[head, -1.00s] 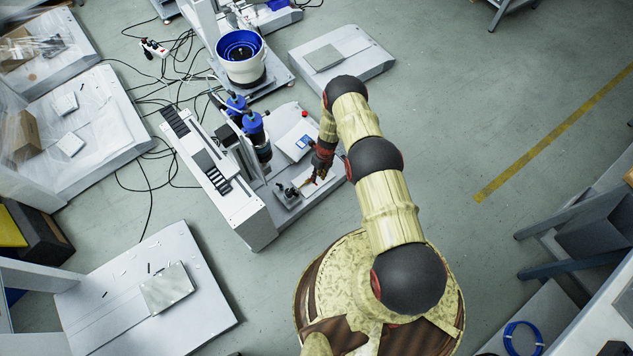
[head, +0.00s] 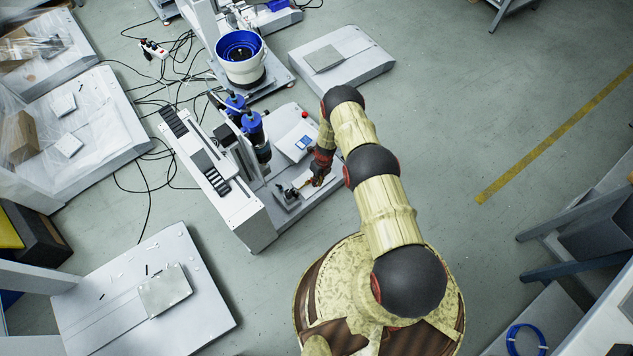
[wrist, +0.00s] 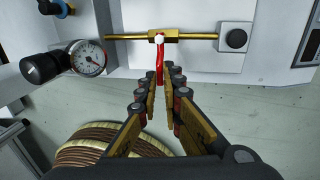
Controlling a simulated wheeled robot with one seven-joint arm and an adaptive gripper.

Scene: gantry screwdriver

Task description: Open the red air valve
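The red valve lever (wrist: 160,66) shows in the wrist view. It points from a brass valve body (wrist: 157,37) on a brass pipe (wrist: 190,36) toward my gripper. My gripper (wrist: 157,77) is open, with one finger on each side of the lever's near end. I see gaps beside the lever, and no clear contact. In the head view, my gripper (head: 308,182) is low over the front of the gantry machine (head: 235,205). The lever is too small to make out there.
A pressure gauge (wrist: 88,58) with a black knob (wrist: 42,67) sits left of the valve. A black-faced fitting (wrist: 236,38) ends the pipe on the right. Blue screwdriver units (head: 254,130) stand behind my gripper. Open floor (head: 470,120) lies to the right.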

